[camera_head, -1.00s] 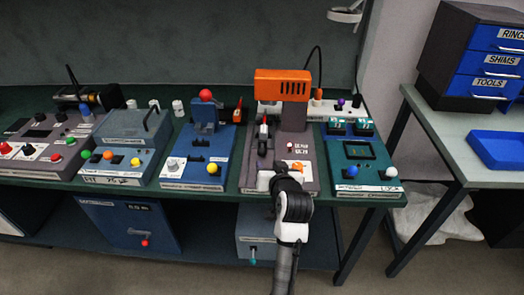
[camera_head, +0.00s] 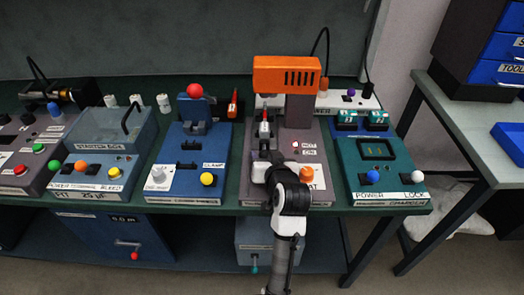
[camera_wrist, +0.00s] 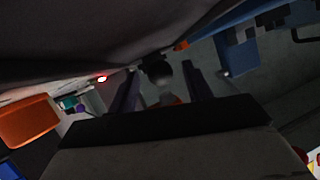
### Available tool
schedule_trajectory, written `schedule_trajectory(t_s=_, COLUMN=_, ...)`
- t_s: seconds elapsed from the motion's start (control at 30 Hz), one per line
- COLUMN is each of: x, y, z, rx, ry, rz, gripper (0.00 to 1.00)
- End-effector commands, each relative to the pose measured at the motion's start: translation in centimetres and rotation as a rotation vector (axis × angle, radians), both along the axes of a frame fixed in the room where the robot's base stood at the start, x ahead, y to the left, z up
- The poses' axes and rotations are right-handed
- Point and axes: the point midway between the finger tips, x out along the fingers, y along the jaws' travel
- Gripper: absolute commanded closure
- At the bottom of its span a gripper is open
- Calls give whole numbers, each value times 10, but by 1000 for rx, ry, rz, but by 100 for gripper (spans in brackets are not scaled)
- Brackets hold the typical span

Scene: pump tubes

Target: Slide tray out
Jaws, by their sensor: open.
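The machine with the orange head (camera_head: 287,75) stands on the green bench, right of centre. My gripper (camera_head: 272,165) is over the front of its grey base (camera_head: 312,135). The tray cannot be made out for certain; my gripper and arm cover the front middle of that base. In the dark wrist view my gripper (camera_wrist: 162,78) is open, with a finger on each side of a gap.
An upright red-and-black lever (camera_head: 264,130) and an orange knob (camera_head: 306,174) are close to my gripper. The blue clamp station (camera_head: 190,150) is to the left and the teal charger station (camera_head: 385,175) to the right. A side table (camera_head: 470,140) stands further right.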

Motion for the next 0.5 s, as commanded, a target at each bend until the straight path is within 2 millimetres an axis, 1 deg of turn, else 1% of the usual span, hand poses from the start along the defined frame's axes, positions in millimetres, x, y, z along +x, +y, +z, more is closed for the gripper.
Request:
schedule_trajectory(t_s=0.03, x=-1, y=-1, z=-2, rx=0, ry=0, rz=-1, gripper=50)
schedule_trajectory(t_s=0.37, x=-2, y=-1, z=-2, rx=0, ry=0, rz=0, gripper=50)
schedule_trajectory(t_s=0.5, x=-2, y=-1, z=-2, rx=0, ry=0, rz=0, gripper=67)
